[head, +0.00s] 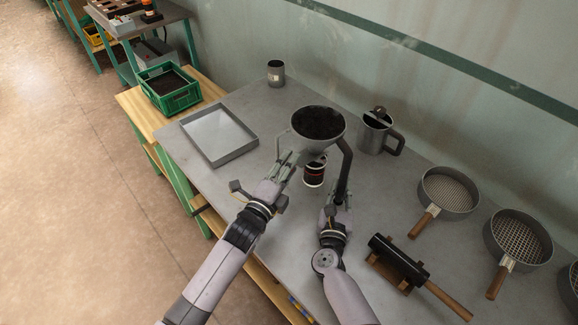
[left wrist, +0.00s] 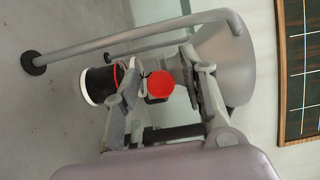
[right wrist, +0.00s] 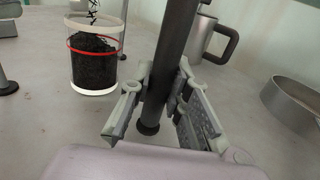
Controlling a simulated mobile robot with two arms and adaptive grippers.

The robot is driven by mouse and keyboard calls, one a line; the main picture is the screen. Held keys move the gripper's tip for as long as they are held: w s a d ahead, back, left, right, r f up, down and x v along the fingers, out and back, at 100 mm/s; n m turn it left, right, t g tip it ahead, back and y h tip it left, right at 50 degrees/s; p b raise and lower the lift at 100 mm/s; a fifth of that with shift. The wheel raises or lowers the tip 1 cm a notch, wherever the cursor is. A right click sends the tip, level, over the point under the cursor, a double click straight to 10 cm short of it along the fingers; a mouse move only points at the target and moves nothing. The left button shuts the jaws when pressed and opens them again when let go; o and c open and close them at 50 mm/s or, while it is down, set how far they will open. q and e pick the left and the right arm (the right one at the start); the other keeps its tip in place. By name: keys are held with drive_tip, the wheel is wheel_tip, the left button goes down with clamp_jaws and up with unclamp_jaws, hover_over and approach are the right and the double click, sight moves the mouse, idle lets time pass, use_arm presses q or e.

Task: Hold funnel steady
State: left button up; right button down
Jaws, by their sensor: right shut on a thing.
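The grey funnel (head: 298,140) stands on legs on the table, its bowl full of dark grains. It also shows in the left wrist view (left wrist: 228,62). A clear jar with a red band (head: 314,174) stands under it, holding dark grains (right wrist: 93,62); dark specks show above its mouth. My right gripper (head: 338,203) is shut on a dark funnel leg (right wrist: 167,60). My left gripper (head: 291,158) is beside the funnel's lower part, its fingers apart around a red round knob (left wrist: 160,84). Whether the fingers touch the knob I cannot tell.
A shallow grey tray (head: 252,146) lies left of the funnel; a small cup (head: 276,80) is behind. A metal mug (head: 372,138) stands right. Sieves (head: 474,205) and a mallet on a wooden rest (head: 399,264) lie further right. A green crate (head: 194,96) is far left.

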use_arm(q)
drive_tip(key=v, duration=1.2)
idle(0.6)
